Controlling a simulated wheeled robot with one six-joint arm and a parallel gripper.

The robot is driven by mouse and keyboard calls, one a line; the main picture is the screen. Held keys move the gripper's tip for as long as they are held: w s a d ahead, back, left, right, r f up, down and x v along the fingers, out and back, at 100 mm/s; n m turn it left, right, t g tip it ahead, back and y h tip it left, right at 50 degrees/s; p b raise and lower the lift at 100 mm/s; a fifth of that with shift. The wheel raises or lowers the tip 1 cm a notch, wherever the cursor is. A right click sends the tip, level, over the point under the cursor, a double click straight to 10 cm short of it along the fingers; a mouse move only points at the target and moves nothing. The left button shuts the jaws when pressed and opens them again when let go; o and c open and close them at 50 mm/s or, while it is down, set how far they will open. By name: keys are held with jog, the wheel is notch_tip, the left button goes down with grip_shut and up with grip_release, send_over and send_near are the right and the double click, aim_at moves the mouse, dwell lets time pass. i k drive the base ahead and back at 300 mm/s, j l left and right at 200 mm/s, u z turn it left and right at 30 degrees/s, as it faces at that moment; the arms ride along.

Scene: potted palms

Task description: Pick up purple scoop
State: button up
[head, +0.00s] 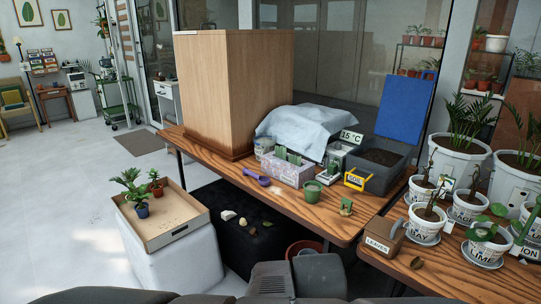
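The purple scoop (258,178) lies on the wooden table (305,213) near its front edge, left of the patterned lilac box (287,170). Its handle points to the upper left and its bowl is toward the right. Nothing covers it. Dark grey parts of my own body show along the bottom edge, well below and apart from the scoop. I cannot make out my gripper's fingers among them.
A tall wooden box (235,90) stands behind the scoop, with a pale blue cloth (305,128) to its right. A green pot (312,191) and a dark soil bin (384,174) stand farther right. A tray with small plants (162,221) is at left. Labelled pots crowd the right.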

aim_at(264, 181)
jog(key=i+j+u, duration=0.1)
jog(key=i+j, duration=0.15)
jog(key=i, duration=0.3)
jog(key=i+j+u, duration=0.1)
jog(key=i, duration=0.45)
jog(key=i+j, duration=0.25)
jog(key=i, duration=0.3)
jog(key=u, duration=0.05)
